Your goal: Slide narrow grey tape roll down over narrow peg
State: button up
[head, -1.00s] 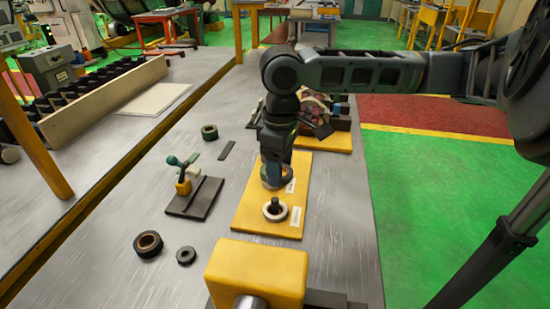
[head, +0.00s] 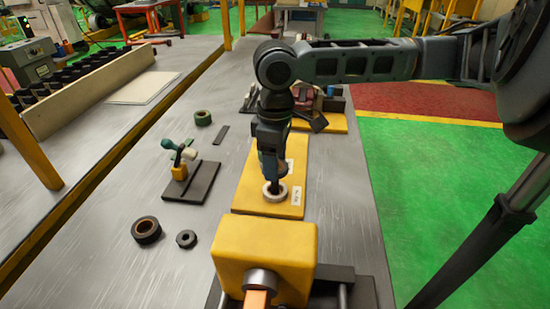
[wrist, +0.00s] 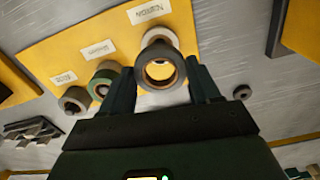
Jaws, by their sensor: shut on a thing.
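My gripper (wrist: 160,88) is shut on a grey tape roll (wrist: 141,72), one finger on each side of it. In the head view my gripper (head: 271,176) hangs just above the near end of the yellow peg board (head: 290,208). A pale roll (wrist: 160,36) sits on the board just behind the held roll, beside the label (wrist: 149,11) that seems to read NARROW; the pale roll also shows in the head view (head: 275,192). Yellow shows through the held roll's hole. The narrow peg is hidden, so I cannot tell whether the held roll is around it.
A large dark roll (head: 146,230) and a small one (head: 186,239) lie on the grey table. A yellow block (head: 265,250) stands close in front of the board.

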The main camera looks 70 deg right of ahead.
jog(key=shift+f+b, duration=1.2)
jog(key=shift+f, duration=0.7)
jog(key=o, duration=1.1)
jog(key=shift+r, duration=3.9)
jog(key=shift+s, duration=0.1)
